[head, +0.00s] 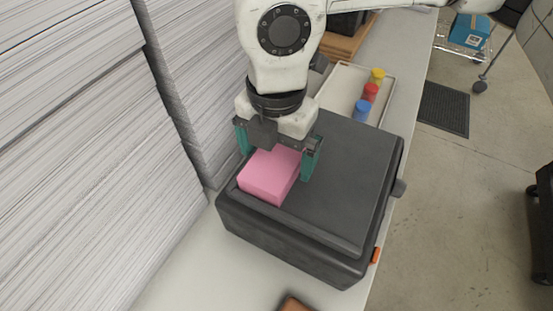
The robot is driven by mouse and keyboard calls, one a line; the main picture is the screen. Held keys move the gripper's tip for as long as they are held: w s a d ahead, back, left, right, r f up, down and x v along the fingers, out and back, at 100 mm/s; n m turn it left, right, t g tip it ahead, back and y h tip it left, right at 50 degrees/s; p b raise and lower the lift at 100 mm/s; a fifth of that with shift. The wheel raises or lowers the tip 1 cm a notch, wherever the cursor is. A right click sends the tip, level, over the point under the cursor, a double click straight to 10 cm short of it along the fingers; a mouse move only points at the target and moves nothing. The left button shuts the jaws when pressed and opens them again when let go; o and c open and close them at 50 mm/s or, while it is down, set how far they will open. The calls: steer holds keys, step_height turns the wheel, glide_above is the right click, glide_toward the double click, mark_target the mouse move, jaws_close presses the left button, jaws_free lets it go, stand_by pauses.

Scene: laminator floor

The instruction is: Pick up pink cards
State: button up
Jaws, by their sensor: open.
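The pink cards (268,178) form a block-like stack on the top left of a dark grey box-shaped machine (345,190). My gripper (277,160) is above the stack, with its teal fingers apart, one on the left side and one on the right side of the cards. It is open. The far part of the stack is hidden under the gripper body. I cannot tell whether the fingers touch the cards.
Tall stacks of white paper (70,150) stand close on the left. A tray (335,90) with yellow, red and blue pots lies behind the machine. An orange-brown object (296,303) is at the near table edge. Open floor (450,220) lies to the right.

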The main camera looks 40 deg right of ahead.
steer(key=c, duration=1.4)
steer(key=shift+r, duration=0.1)
